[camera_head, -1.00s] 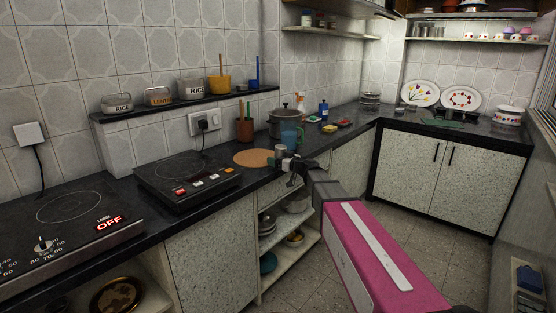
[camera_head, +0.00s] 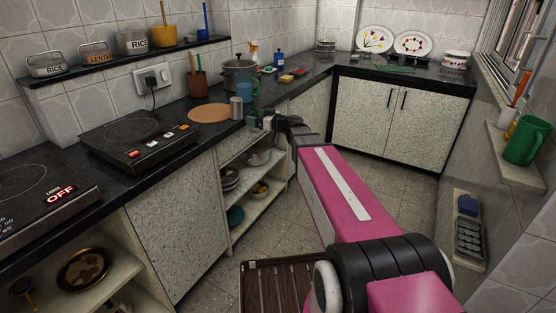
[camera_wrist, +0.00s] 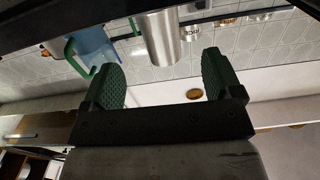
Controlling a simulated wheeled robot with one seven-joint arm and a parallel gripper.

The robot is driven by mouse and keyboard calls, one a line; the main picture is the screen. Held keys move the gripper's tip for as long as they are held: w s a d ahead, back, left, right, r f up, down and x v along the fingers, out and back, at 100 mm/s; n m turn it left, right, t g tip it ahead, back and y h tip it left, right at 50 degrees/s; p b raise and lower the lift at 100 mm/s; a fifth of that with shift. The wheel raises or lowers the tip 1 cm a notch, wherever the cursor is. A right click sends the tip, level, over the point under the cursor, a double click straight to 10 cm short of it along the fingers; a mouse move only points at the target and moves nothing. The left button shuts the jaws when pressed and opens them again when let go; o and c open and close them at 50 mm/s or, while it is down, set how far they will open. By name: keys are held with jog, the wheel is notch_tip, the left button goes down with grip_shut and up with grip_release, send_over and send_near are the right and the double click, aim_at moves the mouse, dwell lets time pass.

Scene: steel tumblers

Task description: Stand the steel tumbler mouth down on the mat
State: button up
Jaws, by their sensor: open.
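The steel tumbler (camera_head: 236,108) stands upright on the dark counter near its front edge, just right of the round tan mat (camera_head: 208,113). Which end its mouth is on is too small to tell. My gripper (camera_head: 258,121) is at the counter's front edge, right of the tumbler. In the wrist view, which looks upside down, my gripper (camera_wrist: 163,70) is open. Its green-padded fingers are spread apart, and the tumbler (camera_wrist: 164,38) shows in the gap between them, with no finger seen touching it.
A lidded pot (camera_head: 238,72) and a utensil cup (camera_head: 198,84) stand farther back. A hob (camera_head: 138,137) lies left of the mat. Open shelves are below the counter.

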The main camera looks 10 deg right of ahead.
jog(key=s+d+f+m+g+h, duration=0.3)
jog(key=s+f+g+h, duration=0.1)
jog(key=s+f, duration=0.6)
jog(key=s+d+f+m+g+h, duration=0.3)
jog(key=s+f, duration=0.6)
jog(key=f, duration=0.3)
jog(key=shift+s+d+m+g+h, duration=0.3)
jog(key=shift+s+d+g+h, duration=0.15)
jog(key=shift+g+h, duration=0.6)
jog(key=shift+o, duration=0.2)
jog(key=s+d+f+m+g+h, duration=0.1)
jog(key=s+d+f+m+h, duration=0.2)
jog(key=s+d, duration=0.3)
jog(key=shift+d+f+g+h, duration=0.15)
jog(key=shift+d+g+h, duration=0.2)
jog(key=shift+h, duration=0.4)
jog(key=n+t+y, duration=1)
jog(key=t+y, duration=0.1)
jog(key=y, duration=0.3)
send_near(241, 107)
jog(key=x, duration=0.7)
jog(key=shift+w+a+f, duration=0.15)
jog(key=shift+w+f, duration=0.05)
jog(key=shift+f, duration=0.05)
jog(key=shift+x, duration=2.7)
jog(key=shift+s+r, duration=0.1)
jog(key=shift+r, duration=0.05)
